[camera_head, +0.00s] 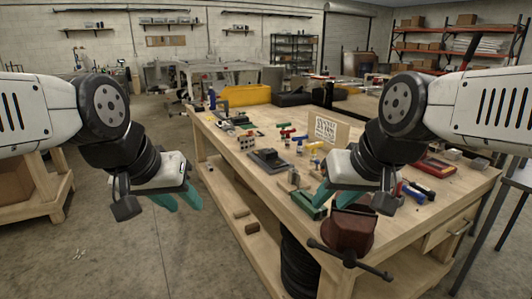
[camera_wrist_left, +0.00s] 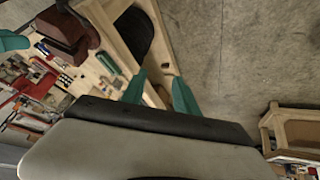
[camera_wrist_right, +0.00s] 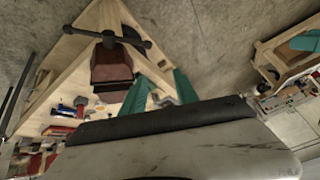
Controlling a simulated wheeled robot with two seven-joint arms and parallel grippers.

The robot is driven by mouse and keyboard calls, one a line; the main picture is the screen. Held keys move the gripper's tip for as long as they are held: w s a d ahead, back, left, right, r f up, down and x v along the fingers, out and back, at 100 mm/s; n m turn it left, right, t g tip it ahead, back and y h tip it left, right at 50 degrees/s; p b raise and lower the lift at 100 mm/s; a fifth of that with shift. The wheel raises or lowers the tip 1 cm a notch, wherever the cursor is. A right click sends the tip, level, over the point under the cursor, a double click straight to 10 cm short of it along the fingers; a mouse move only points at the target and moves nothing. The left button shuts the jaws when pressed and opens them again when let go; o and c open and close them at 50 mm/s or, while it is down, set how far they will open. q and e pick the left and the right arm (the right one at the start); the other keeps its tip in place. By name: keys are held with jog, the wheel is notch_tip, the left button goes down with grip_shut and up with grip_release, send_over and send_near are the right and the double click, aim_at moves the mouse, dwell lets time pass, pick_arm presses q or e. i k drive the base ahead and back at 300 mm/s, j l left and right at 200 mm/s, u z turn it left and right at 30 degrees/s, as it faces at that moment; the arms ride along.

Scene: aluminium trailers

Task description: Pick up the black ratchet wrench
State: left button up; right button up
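I cannot clearly pick out the black ratchet wrench among the small tools on the wooden workbench (camera_head: 222,148). A dark-handled tool (camera_head: 420,190) lies on the right part of the bench, too small to identify. My left gripper (camera_head: 180,201) is over the floor left of the bench, with teal fingers apart and empty; they also show in the left wrist view (camera_wrist_left: 160,92). My right gripper (camera_head: 334,195) is above the bench's near end, close to the vise, and partly hides the tools behind it. Its fingers are apart and empty in the right wrist view (camera_wrist_right: 161,92).
A reddish-brown vise (camera_head: 349,230) with a dark bar is fixed at the bench's near corner. Clear concrete floor (camera_head: 150,255) lies to the left.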

aim_at(427, 192)
jog(key=i+j+z, duration=0.15)
jog(key=j, duration=0.2)
jog(key=j+z, duration=0.1)
jog(key=j, duration=0.25)
jog(key=i+j+z, duration=0.15)
jog(key=j, duration=0.2)
jog(key=i+j+z, duration=0.15)
jog(key=i, duration=0.2)
jog(key=i+j+z, duration=0.15)
jog(key=i+z, duration=0.1)
jog(key=z, duration=2.4)
jog(key=i+l+z, duration=0.15)
jog(key=l, duration=0.35)
jog(key=i+l+z, duration=0.2)
jog(key=l, duration=0.25)
jog(key=i+l+z, duration=0.15)
jog(key=i+l, duration=0.2)
jog(key=i+l+u, duration=0.25)
jog(key=i, duration=0.15)
jog(key=i+l+u, duration=0.25)
jog(key=i, duration=0.15)
jog(key=i+j+u, duration=0.15)
jog(key=i+u, duration=0.55)
jog(key=u, duration=0.15)
jog(key=i+u, duration=0.4)
jog(key=k+l, duration=0.05)
